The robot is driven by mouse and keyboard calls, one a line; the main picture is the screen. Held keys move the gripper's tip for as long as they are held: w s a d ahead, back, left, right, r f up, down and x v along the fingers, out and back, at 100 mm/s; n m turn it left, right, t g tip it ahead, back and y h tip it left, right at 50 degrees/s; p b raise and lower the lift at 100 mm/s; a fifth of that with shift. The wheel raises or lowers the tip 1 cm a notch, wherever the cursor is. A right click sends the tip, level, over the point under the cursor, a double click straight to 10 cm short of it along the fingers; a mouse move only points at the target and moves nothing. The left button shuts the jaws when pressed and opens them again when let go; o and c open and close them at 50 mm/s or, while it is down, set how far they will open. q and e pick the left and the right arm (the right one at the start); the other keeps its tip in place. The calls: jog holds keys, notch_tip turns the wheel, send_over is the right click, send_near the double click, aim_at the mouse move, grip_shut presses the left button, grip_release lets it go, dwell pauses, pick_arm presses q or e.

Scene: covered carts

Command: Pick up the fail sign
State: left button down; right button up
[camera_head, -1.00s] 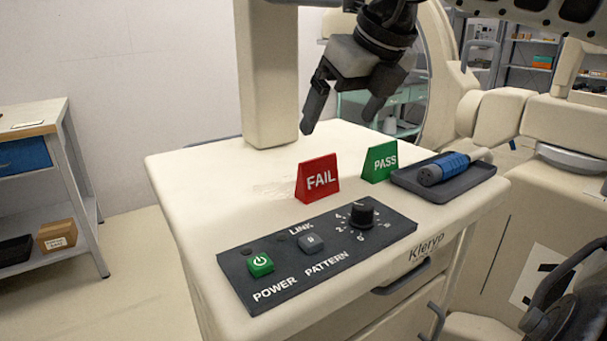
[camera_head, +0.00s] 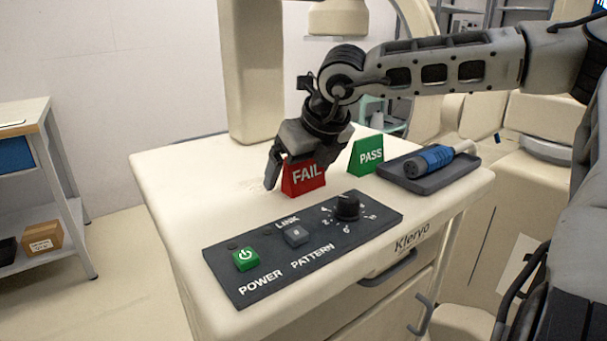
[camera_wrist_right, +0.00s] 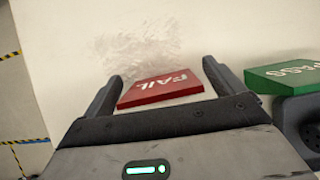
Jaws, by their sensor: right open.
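The red FAIL sign (camera_head: 305,179) stands on the cream cart top (camera_head: 190,190), behind the control panel. My right gripper (camera_head: 297,178) is open at the sign, reaching down from above, and partly covers its top and left side. In the right wrist view the sign (camera_wrist_right: 162,87) lies between the two spread fingers (camera_wrist_right: 160,92), with a gap to the finger at each side. My left gripper does not show.
The green PASS sign (camera_head: 367,156) stands just right of the FAIL sign. The control panel (camera_head: 277,274) with knob (camera_head: 347,206) and buttons lies in front. The cart's left side is clear.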

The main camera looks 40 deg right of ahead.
jog(key=c, duration=1)
